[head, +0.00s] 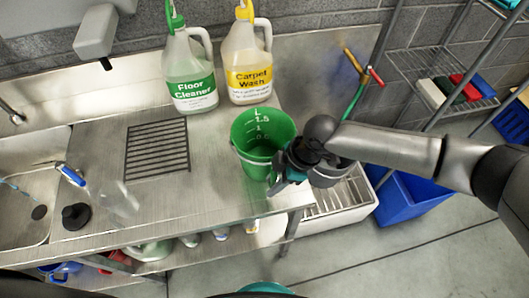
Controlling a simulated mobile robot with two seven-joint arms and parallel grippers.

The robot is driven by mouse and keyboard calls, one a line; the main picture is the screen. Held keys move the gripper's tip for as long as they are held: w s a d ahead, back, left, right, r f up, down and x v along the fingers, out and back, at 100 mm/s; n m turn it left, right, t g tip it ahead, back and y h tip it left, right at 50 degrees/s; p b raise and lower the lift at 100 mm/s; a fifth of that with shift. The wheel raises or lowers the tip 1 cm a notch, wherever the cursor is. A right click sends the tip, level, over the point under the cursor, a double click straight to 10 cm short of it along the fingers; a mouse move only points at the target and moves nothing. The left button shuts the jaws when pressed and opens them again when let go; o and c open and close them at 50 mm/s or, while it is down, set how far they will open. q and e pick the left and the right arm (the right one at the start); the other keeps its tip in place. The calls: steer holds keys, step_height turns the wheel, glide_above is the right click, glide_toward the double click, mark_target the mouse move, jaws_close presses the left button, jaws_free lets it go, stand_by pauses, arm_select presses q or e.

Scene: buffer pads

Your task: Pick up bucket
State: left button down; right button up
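A green bucket (257,133) with white measuring marks inside stands upright on the steel counter (205,190), near its right end. It looks empty. My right gripper (280,183) comes in from the right and is at the bucket's lower right side, covering part of its wall. Whether its fingers touch the bucket, and whether they are open or shut, I cannot tell. My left gripper is not in view.
A Floor Cleaner jug (190,72) and a Carpet Wash jug (247,62) stand behind the bucket. A black drain grate (157,148) and a sink (22,215) are to the left. A low basin (347,210) and blue bin (405,195) are at right.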

steer(key=shift+c, duration=0.4)
jaws_close()
stand_by(0.9)
